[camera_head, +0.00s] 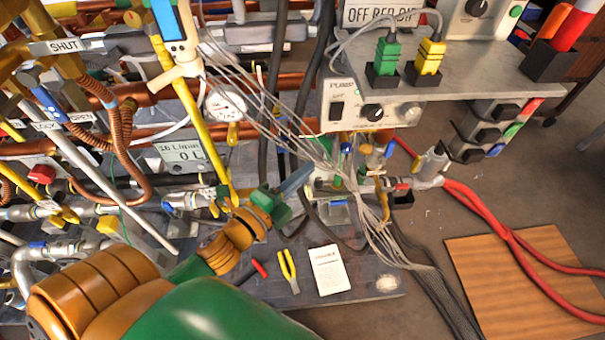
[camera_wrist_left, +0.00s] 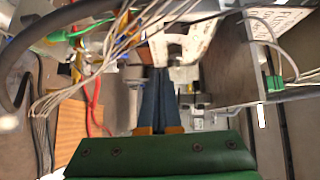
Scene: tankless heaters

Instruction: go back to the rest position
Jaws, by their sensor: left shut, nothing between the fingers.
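My left arm comes in from the lower left in the head view, in orange and green. Its gripper (camera_head: 295,181) is among the pipes and cables below the pump box (camera_head: 352,108). In the left wrist view the two dark blue fingers of the left gripper (camera_wrist_left: 159,75) lie together, shut with nothing between them. Thin pale cables (camera_head: 300,130) hang close to the gripper in the head view; I cannot tell whether they touch it. My right gripper is in neither view.
Pipes, a pressure gauge (camera_head: 225,105) and a small display (camera_head: 182,154) crowd the left. A grey board (camera_head: 340,285) below holds yellow-handled pliers (camera_head: 289,270) and a paper card (camera_head: 328,270). Red hoses (camera_head: 480,208) cross the right, near a wooden board (camera_head: 500,285).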

